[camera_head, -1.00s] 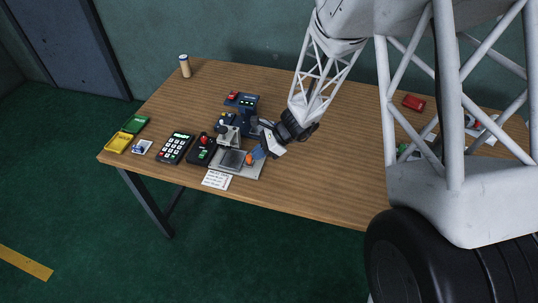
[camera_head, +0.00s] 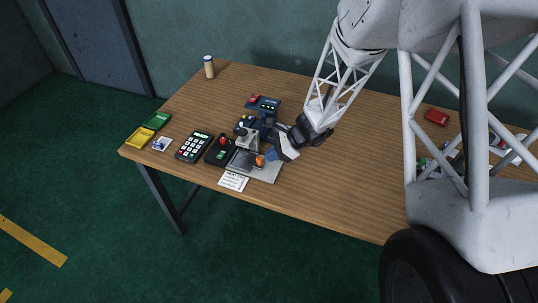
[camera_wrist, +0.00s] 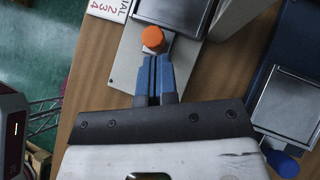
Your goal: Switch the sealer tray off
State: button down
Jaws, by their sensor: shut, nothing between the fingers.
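The sealer tray (camera_head: 267,176) is a light grey plate near the table's front edge, with a dark square panel on it. An orange knob (camera_head: 259,160) stands at its right side. My gripper (camera_head: 269,155) is low over the tray, just right of the knob. In the wrist view, its blue fingers (camera_wrist: 156,70) are shut and empty, with their tips pointing at the orange knob (camera_wrist: 153,38). The tips are very close to the knob; I cannot tell whether they touch it. The knob stands beside the framed dark panel (camera_wrist: 172,12).
A black box with a red-topped stick (camera_head: 221,146) and a keypad (camera_head: 194,146) stand left of the tray. A blue device (camera_head: 263,106) is behind. A card with digits (camera_head: 234,182) lies in front. The wrist view shows a blue knob (camera_wrist: 282,163). The table's front middle is clear.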

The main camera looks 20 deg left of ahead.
jog(key=d, duration=0.1)
jog(key=w+d, duration=0.1)
jog(key=d, duration=0.1)
jog(key=shift+w, duration=0.25)
jog(key=v, duration=1)
jog(key=shift+a, duration=0.15)
jog(key=shift+r, duration=0.1)
jog(key=shift+s+r, duration=0.1)
